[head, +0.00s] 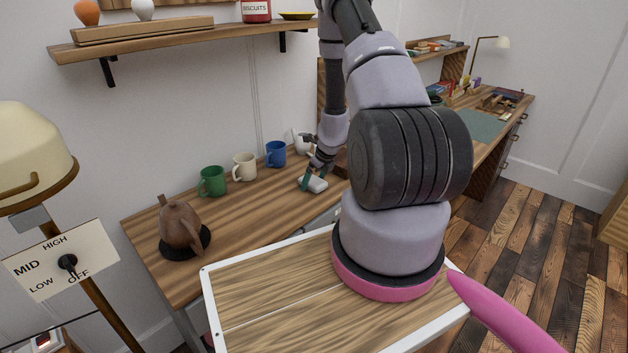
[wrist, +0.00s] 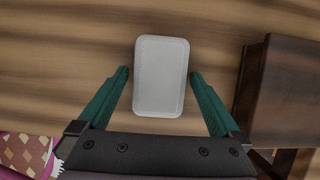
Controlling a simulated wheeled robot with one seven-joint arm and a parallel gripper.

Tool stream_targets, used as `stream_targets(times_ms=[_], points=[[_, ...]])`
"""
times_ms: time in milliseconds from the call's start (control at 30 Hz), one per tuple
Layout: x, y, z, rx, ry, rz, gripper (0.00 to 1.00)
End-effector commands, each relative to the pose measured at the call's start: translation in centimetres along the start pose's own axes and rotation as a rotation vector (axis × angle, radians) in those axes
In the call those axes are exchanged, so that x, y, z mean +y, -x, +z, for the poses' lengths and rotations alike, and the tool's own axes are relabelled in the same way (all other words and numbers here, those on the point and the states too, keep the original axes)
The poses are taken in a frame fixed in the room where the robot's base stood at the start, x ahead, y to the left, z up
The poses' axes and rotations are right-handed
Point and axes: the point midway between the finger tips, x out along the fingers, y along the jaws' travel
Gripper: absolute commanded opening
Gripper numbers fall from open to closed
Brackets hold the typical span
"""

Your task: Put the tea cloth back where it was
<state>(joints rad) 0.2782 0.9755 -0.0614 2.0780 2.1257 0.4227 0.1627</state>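My gripper (wrist: 160,74) has two green fingers, spread apart, one on each side of a pale grey-white rounded slab (wrist: 162,76). A narrow gap shows between each fingertip and the slab. The slab lies flat on the wooden counter (wrist: 60,75); I cannot tell if it is folded cloth or something hard. In the head view, my gripper (head: 313,177) points down at the slab (head: 317,185) near the counter's front edge.
Green (head: 212,181), cream (head: 244,167), blue (head: 276,153) and white (head: 300,143) mugs line the counter's back. A brown teapot (head: 178,222) sits on a black round mat. A dark brown wooden piece (wrist: 285,90) stands right of the slab. A shelf (head: 180,38) hangs above.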

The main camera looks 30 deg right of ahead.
Motion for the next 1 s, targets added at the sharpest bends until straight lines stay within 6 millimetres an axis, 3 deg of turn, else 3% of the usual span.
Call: stream_targets(times_ms=[267, 700, 1000], points=[[-0.1, 0.7, 0.1, -0.001, 0.000, -0.002, 1.00], [-0.1, 9.2, 0.1, -0.002, 0.001, -0.003, 1.00], [0.0, 12.2, 0.1, 0.000, -0.001, -0.001, 1.00]])
